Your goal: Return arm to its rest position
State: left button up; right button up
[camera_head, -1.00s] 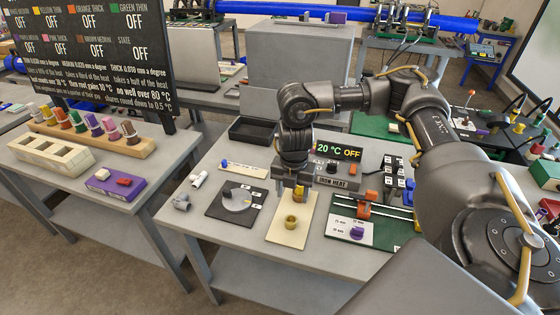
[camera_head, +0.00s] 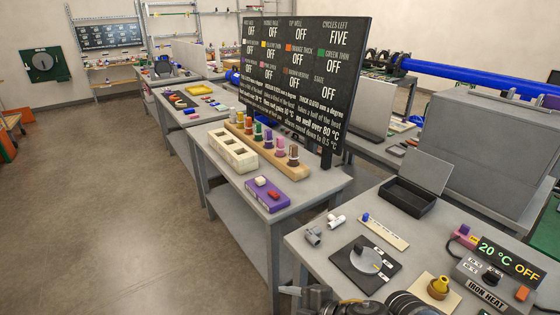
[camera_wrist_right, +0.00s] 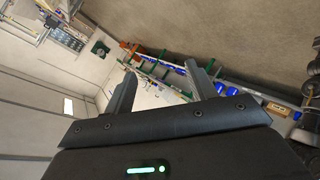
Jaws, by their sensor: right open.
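Part of my right arm (camera_head: 395,304) shows at the bottom edge of the head view, in front of the near table; most of it is cut off by the frame. In the right wrist view my right gripper (camera_wrist_right: 162,85) is open. Its two fingers stand well apart with nothing between them, and beyond them are only the distant floor, wall and shelving. My left gripper is not in view.
The near table holds a dial plate (camera_head: 364,267), a black tray (camera_head: 407,197), a yellow cup (camera_head: 439,286) and the iron heat unit (camera_head: 490,278). A second table bears a purple button box (camera_head: 266,194) and a wooden rack (camera_head: 290,168). Open floor (camera_head: 120,200) lies left.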

jog(key=s+d+f+m+g+h, duration=0.2)
jog(key=s+d+f+m+h, duration=0.35)
jog(key=s+d+m, duration=0.45)
jog(key=s+d+f+m+g+h, duration=0.1)
jog(key=s+d+f+m+h, duration=0.3)
jog(key=s+d+f+m, duration=0.5)
jog(key=s+d+f+g+b, duration=0.1)
jog(key=d+f, duration=0.1)
jog(key=f, duration=1.2)
jog(key=s+d+f+b, duration=0.1)
jog(key=f, duration=1.3)
jog(key=s+d+f+g, duration=0.1)
jog(key=s+d+f, duration=0.2)
jog(key=s+f, duration=1.2)
jog(key=shift+g+b, duration=0.3)
jog(key=shift+b, duration=0.1)
